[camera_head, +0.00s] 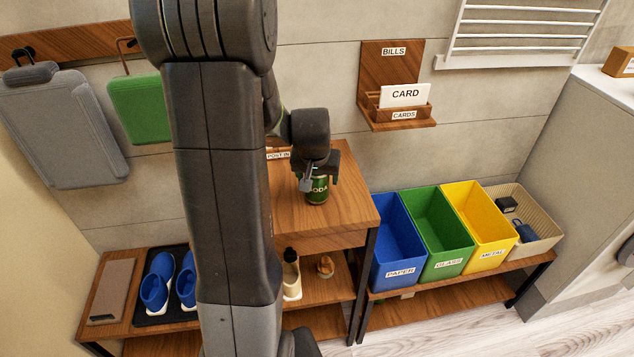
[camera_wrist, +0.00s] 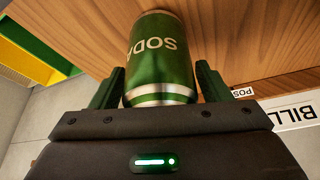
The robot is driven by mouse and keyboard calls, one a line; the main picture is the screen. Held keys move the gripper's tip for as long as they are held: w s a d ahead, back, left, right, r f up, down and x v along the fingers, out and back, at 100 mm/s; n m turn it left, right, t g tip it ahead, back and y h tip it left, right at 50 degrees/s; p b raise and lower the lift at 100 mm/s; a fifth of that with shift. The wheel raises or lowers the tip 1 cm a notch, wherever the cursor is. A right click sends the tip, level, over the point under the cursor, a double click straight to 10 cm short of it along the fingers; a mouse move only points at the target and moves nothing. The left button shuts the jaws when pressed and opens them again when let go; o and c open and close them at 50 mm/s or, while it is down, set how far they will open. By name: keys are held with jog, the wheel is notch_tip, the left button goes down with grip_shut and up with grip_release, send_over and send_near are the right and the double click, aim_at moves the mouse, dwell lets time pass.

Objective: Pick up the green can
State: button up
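The green can (camera_head: 317,190), marked SODA, stands upright on the wooden cabinet top (camera_head: 345,208). My gripper (camera_head: 312,178) is at the can from above and behind. In the wrist view the two fingers of my gripper (camera_wrist: 158,85) are spread, one on each side of the can. A narrow gap shows between the can and each finger, so the gripper looks open around it.
Blue (camera_head: 398,240), green (camera_head: 438,232) and yellow (camera_head: 479,225) bins and a beige basket (camera_head: 526,220) stand on a low bench at right. A card holder (camera_head: 402,113) hangs on the wall behind. Shoes (camera_head: 157,282) lie on a tray at left. Bare cabinet top lies right of the can.

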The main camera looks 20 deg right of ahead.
jog(key=c, duration=0.7)
jog(key=shift+c, duration=0.2)
